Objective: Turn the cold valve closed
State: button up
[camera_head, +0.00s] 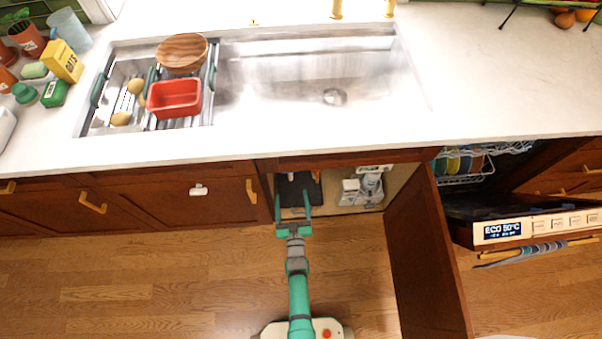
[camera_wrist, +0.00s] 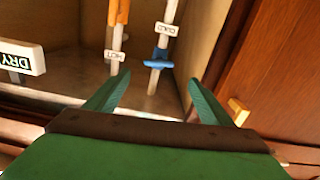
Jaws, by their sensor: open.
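In the wrist view, a blue valve handle (camera_wrist: 158,63) sits on a white pipe below a tag reading COLD (camera_wrist: 167,29). To its left, an orange-topped pipe (camera_wrist: 119,22) carries a tag reading HOT (camera_wrist: 115,55). My gripper (camera_wrist: 155,95) is open, with its two green fingers apart and nothing between them. The blue handle shows beyond the fingers, between their tips in the picture, and I see no contact. In the head view, my gripper (camera_head: 293,203) reaches into the open cabinet under the sink. The valves cannot be made out there.
The open cabinet door (camera_head: 425,262) stands to the right of my arm. Beyond it is the open dishwasher (camera_head: 535,228). White items (camera_head: 362,188) stand inside the cabinet. The floor (camera_head: 150,290) at left is clear.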

jog(key=w, duration=1)
jog(key=shift+w+d+n, duration=0.2)
jog(key=shift+w+n, duration=0.1)
jog(key=shift+w, duration=0.1)
